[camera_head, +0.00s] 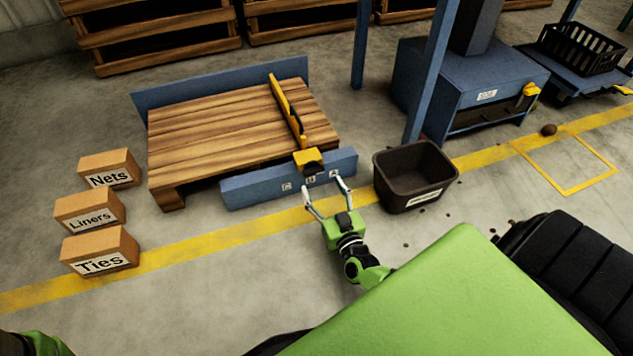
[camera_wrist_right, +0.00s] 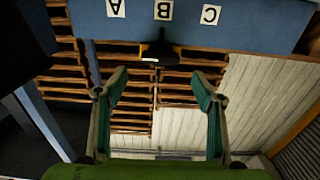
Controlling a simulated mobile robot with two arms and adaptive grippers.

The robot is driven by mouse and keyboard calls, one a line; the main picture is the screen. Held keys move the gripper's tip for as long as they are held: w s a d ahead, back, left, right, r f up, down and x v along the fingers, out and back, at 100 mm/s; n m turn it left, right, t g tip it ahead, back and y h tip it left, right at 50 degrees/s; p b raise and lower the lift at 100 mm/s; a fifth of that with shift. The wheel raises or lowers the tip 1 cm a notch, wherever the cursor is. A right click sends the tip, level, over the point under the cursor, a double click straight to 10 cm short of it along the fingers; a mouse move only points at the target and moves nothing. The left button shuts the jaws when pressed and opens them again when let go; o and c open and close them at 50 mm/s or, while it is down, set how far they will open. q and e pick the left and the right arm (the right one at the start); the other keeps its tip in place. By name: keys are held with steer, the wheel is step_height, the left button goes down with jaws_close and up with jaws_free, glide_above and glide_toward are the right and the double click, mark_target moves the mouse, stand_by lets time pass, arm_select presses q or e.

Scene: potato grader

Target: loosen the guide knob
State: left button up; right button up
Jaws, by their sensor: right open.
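The yellow guide (camera_head: 286,108) lies across the wooden pallet (camera_head: 220,128), and its yellow end block (camera_head: 308,160) sits on the blue rail (camera_head: 258,189) near the middle label. In the right wrist view, which is upside down, a black knob (camera_wrist_right: 160,47) with a bit of yellow shows below label B. My right gripper (camera_head: 323,186) is open in front of the rail, fingers pointing at it. In the wrist view its open fingers (camera_wrist_right: 158,82) stand either side of the knob's line, with the knob beyond the tips. They appear empty and apart from it. My left gripper is out of view.
A dark bin (camera_head: 413,196) stands right of the rail, close to my right gripper. A blue post (camera_head: 432,75) rises behind it. Boxes labelled Nets (camera_head: 110,168), Liners (camera_head: 89,209) and Ties (camera_head: 99,249) stand left. The floor between the boxes and my right arm is clear.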

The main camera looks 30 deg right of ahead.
mark_target(315, 173)
steer(key=b+x, duration=0.2)
steer(key=x, duration=0.2)
steer(key=shift+w+f, duration=0.1)
steer(key=shift+w, duration=0.1)
steer(key=shift+w+d, duration=0.1)
steer(key=shift+w, duration=0.45)
steer(key=c, duration=1.1)
